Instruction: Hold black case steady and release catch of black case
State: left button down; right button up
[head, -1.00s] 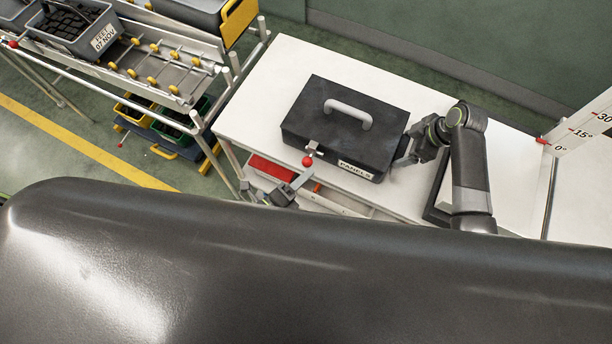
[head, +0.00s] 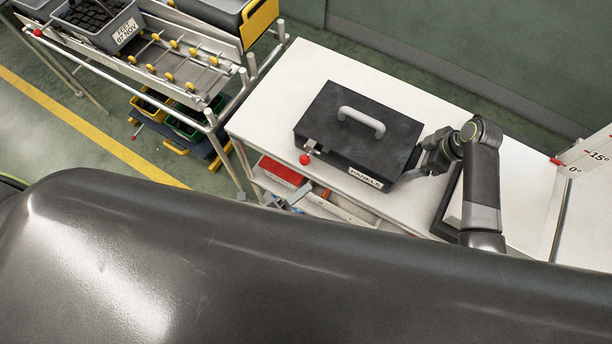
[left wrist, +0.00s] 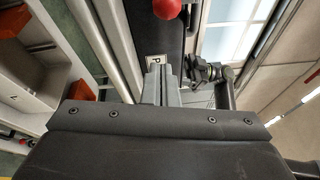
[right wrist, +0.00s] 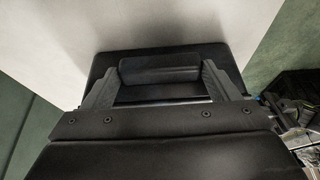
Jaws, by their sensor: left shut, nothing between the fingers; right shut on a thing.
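The black case (head: 358,125) lies shut on the white table, with a grey top handle (head: 361,122) and a white PANELS label (head: 365,179) on its front. The catch's red ball (head: 305,160) hangs at the front left; it also shows in the left wrist view (left wrist: 167,8). My right gripper (head: 432,160) is at the case's right end, shut on its dark side handle (right wrist: 160,70). My left gripper (left wrist: 163,82) is shut and empty, below the ball and near the label's P. In the head view I cannot make it out clearly behind my dark body.
The white table (head: 290,75) has bare surface behind the case. A roller rack (head: 178,60) with grey bins stands at the left. A red bin (head: 282,170) sits on the shelf below the case. An angle scale (head: 592,160) stands at the right.

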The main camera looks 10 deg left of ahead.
pick_arm(q)
jog(key=v, duration=0.8)
jog(key=shift+s+a, duration=0.15)
jog(key=shift+a, duration=0.1)
pick_arm(e)
jog(key=o, duration=1.2)
jog(key=shift+r, duration=0.1)
